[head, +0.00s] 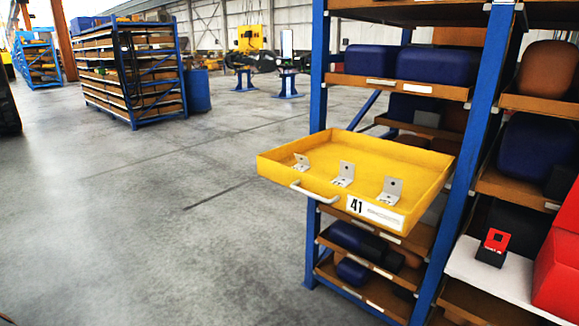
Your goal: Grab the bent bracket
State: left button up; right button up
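Three small grey metal brackets with holes lie in a row inside an open yellow drawer (420,160), near its front wall. The left bracket (301,162), the middle bracket (344,174) and the right bracket (390,191) all look L-shaped, each with an upright leg. The left one looks a little lower and more tilted than the others, but they are too small to tell for sure. The drawer is pulled out of a blue-framed rack and has a pale handle (301,189) and a label with 41. Neither of my grippers is in view.
The blue rack post (470,150) stands right of the drawer. Shelves hold dark blue bins (437,66). A small red and black box (493,247) sits on a white surface at lower right, beside a large red object (558,270). The grey floor at left is clear.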

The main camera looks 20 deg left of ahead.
aim_at(303, 164)
jog(key=u, duration=0.65)
jog(key=z, duration=0.55)
jog(key=i+j+z, duration=0.1)
jog(key=j+z, duration=0.25)
jog(key=z, duration=0.15)
jog(key=j+z, duration=0.9)
jog(key=j, duration=0.8)
jog(key=k+j+z, duration=0.1)
jog(key=j, duration=0.25)
jog(key=k+j, duration=0.1)
jog(key=j, duration=0.2)
jog(key=z, duration=0.05)
